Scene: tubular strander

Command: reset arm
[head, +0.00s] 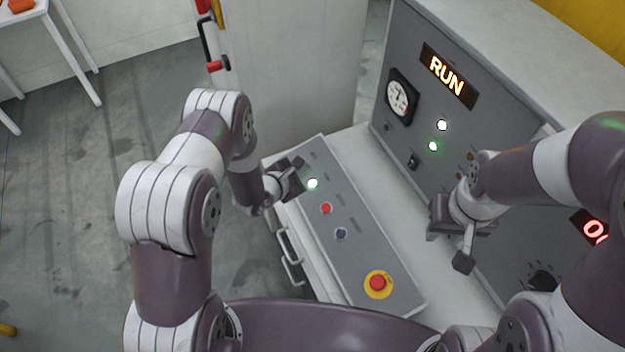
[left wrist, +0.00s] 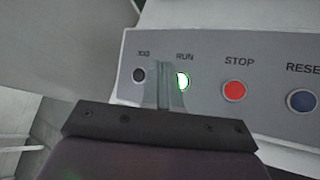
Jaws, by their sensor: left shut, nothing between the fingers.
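My left gripper (head: 291,178) is at the upper left end of the sloped grey button panel (head: 360,255), beside the lit RUN button (head: 312,183). In the left wrist view its fingers (left wrist: 165,88) are together and empty, between the dark JOG button (left wrist: 139,75) and the glowing RUN button (left wrist: 182,81). I cannot tell whether the fingertips touch the panel. My right gripper (head: 463,258) hangs in front of the upright grey cabinet face, apart from the button panel; its finger gap is not clear.
The red STOP button (head: 326,208), blue RESET button (head: 341,234) and red emergency button (head: 377,283) on yellow lie along the panel. The cabinet has a lit RUN sign (head: 448,76) and a gauge (head: 399,97). Open floor (head: 60,220) lies to the left.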

